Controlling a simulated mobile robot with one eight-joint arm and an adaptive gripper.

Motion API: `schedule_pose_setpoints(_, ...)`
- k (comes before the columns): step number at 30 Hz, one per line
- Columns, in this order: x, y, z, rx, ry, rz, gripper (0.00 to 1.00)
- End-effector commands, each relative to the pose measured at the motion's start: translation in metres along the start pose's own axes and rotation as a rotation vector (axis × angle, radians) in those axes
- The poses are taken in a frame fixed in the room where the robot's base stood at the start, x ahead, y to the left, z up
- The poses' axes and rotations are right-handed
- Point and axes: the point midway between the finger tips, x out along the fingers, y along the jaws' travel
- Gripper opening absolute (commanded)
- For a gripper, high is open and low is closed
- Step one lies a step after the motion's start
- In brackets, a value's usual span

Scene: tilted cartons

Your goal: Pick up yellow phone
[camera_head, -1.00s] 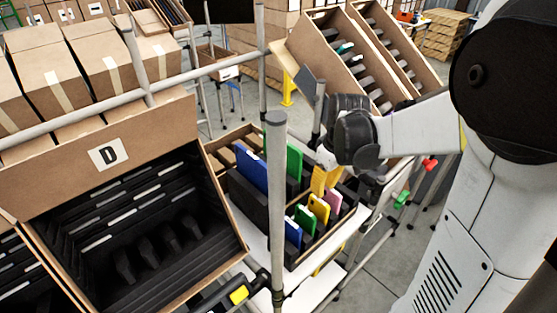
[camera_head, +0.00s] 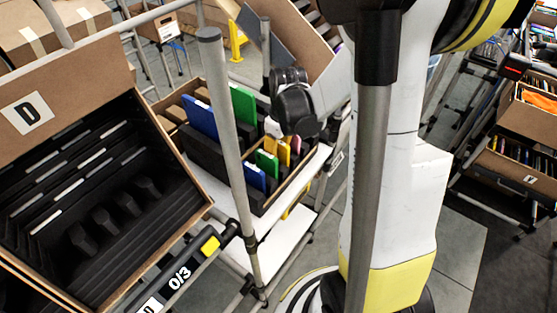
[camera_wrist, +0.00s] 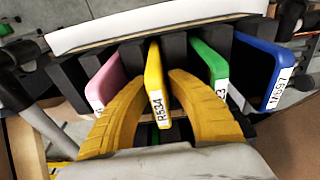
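The yellow phone (camera_wrist: 155,85) stands upright in a black slotted rack, its R534 label facing the wrist camera. My gripper (camera_wrist: 158,74) has one yellow finger on each side of it, with the tips close to its faces. Whether the fingers press on the phone cannot be made out. A pink phone (camera_wrist: 106,83) stands to its left, a green phone (camera_wrist: 208,68) and a blue phone (camera_wrist: 262,75) to its right. In the head view my gripper (camera_head: 276,130) is low over the rack and hides much of the yellow phone.
The rack sits in a carton (camera_head: 280,198) on a white shelf. Taller blue (camera_head: 199,117) and green (camera_head: 243,105) items stand behind. A grey post (camera_head: 228,120) rises in front. A tilted carton marked D (camera_head: 75,75) fills the left side. Another tilted carton (camera_head: 297,45) is behind my gripper.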

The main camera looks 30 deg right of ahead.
Motion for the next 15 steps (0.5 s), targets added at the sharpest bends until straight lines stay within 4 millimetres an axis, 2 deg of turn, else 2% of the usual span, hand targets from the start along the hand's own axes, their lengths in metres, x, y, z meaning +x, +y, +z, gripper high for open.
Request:
schedule_pose_setpoints(2,-0.0006,0.0000,0.0000,0.000,0.000,0.000,0.15)
schedule_pose_setpoints(3,-0.0007,0.0000,0.0000,0.000,0.000,0.000,0.03)
schedule_pose_setpoints(4,-0.0007,0.0000,0.0001,0.000,0.000,0.000,0.00)
schedule_pose_setpoints(15,-0.0008,0.0000,0.0001,0.000,0.000,0.000,0.00)
